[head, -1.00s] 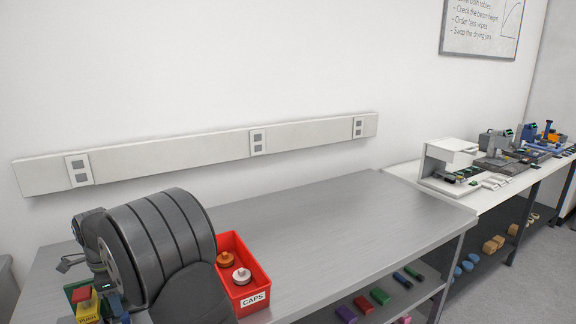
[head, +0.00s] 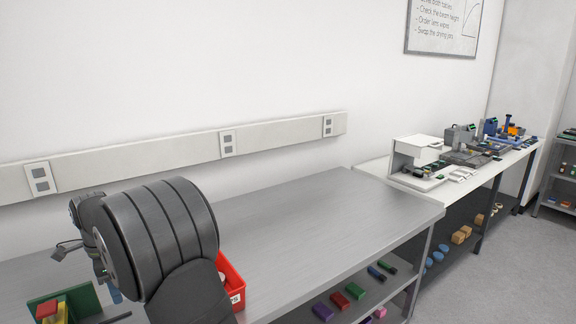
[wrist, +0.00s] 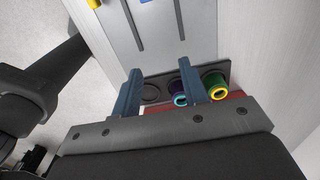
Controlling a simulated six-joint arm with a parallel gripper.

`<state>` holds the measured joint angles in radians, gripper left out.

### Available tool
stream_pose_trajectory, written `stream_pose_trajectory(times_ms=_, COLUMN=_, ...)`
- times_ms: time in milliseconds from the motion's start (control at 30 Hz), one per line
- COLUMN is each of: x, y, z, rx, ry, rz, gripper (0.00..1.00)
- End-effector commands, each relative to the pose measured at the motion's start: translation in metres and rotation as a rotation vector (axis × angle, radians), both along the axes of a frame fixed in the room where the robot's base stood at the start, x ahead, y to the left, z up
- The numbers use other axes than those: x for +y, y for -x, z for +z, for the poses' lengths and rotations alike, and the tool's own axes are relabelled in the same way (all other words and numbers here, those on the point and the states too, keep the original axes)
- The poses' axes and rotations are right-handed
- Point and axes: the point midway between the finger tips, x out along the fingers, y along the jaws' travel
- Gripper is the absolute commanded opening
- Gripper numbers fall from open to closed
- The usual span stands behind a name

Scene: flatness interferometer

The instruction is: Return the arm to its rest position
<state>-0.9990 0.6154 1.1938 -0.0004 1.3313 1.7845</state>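My gripper (wrist: 160,90) shows in the wrist view as two blue-grey fingers held wide apart. It is open, with nothing gripped between them. Beyond the fingertips is a dark holder plate (wrist: 153,92) with an empty round recess, a purple part with a teal ring (wrist: 180,98) and a green part with a yellow ring (wrist: 217,92). The right finger partly overlaps these parts. In the head view my folded dark arm fills the lower left and hides most of the gripper.
A red bin (head: 232,285) stands close behind my arm, mostly hidden by it. A green block (head: 85,300) with red and yellow parts is at lower left. The grey bench top (head: 330,215) is clear to the right. A white bench (head: 372,168) with instruments stands farther right.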

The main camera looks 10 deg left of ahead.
Motion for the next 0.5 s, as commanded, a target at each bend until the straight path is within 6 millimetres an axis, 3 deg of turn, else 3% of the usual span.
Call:
stream_pose_trajectory(times_ms=433, x=0.0, y=0.0, z=0.091, rx=-0.001, ry=-0.003, rz=0.0, gripper=0.4)
stream_pose_trajectory(times_ms=500, x=0.0, y=0.001, z=0.076, rx=0.004, ry=0.006, rz=0.0, gripper=0.4)
